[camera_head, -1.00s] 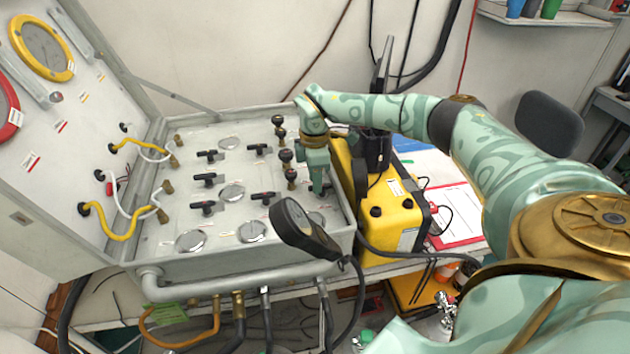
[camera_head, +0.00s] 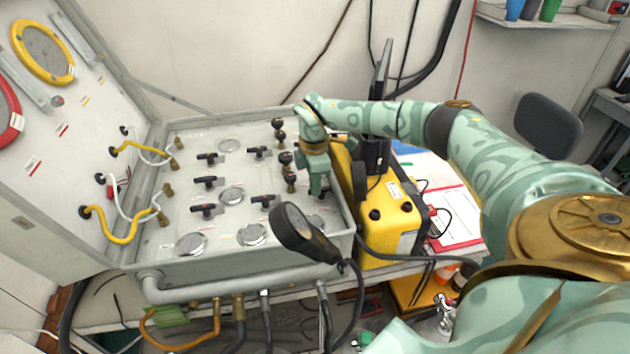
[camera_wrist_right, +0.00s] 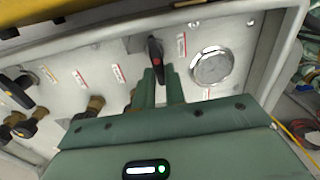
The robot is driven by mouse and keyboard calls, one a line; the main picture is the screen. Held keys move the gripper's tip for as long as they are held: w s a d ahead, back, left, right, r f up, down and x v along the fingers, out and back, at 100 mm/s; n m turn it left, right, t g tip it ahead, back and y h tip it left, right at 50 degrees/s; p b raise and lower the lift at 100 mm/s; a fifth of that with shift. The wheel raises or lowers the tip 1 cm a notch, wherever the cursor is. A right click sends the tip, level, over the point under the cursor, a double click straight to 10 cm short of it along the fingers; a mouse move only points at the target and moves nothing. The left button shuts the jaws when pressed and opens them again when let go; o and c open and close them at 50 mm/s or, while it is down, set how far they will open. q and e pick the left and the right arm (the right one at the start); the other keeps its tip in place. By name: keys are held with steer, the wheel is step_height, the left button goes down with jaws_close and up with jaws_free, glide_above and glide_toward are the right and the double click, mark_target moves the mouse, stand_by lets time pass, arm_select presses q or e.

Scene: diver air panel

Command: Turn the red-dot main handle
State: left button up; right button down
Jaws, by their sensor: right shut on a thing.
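In the head view my right gripper (camera_head: 319,193) points down at the right side of the panel (camera_head: 270,219), and the handle there is hidden by the gripper. My left gripper is not in view.
A round gauge (camera_wrist_right: 211,66) sits right of the handle. Black knobs (camera_head: 285,158) stand close left of my gripper. A yellow case (camera_head: 388,215) stands close right. Several black-handled valves (camera_head: 208,182) fill the panel's left.

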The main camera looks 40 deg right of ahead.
mark_target(319, 204)
steer(key=n+p, duration=0.3)
steer(key=n, duration=0.1)
steer(key=shift+s+a+r+p, duration=0.15)
steer(key=shift+s+r+p, duration=0.05)
steer(key=shift+s+p, duration=0.2)
steer(key=n+p, duration=0.2)
steer(key=n, duration=0.1)
steer(key=n+p, duration=0.1)
steer(key=n, duration=0.1)
steer(key=shift+s+p, duration=0.35)
steer(key=n, duration=0.1)
steer(key=n+p, duration=0.1)
steer(key=n, duration=0.2)
steer(key=shift+s+d+f+h+p, duration=0.1)
steer(key=shift+s+d+h+p, duration=0.15)
steer(key=shift+h+p, duration=0.1)
steer(key=shift+s+d+n+p, duration=0.15)
steer(key=shift+n+p, duration=0.45)
steer(key=shift+n, duration=1)
steer(key=c, duration=1.5)
jaws_free()
steer(key=shift+f, duration=0.1)
steer(key=shift+o, duration=0.2)
step_height(319, 204, up, 16)
steer(key=shift+w+a, duration=0.2)
steer(key=shift+a, duration=0.1)
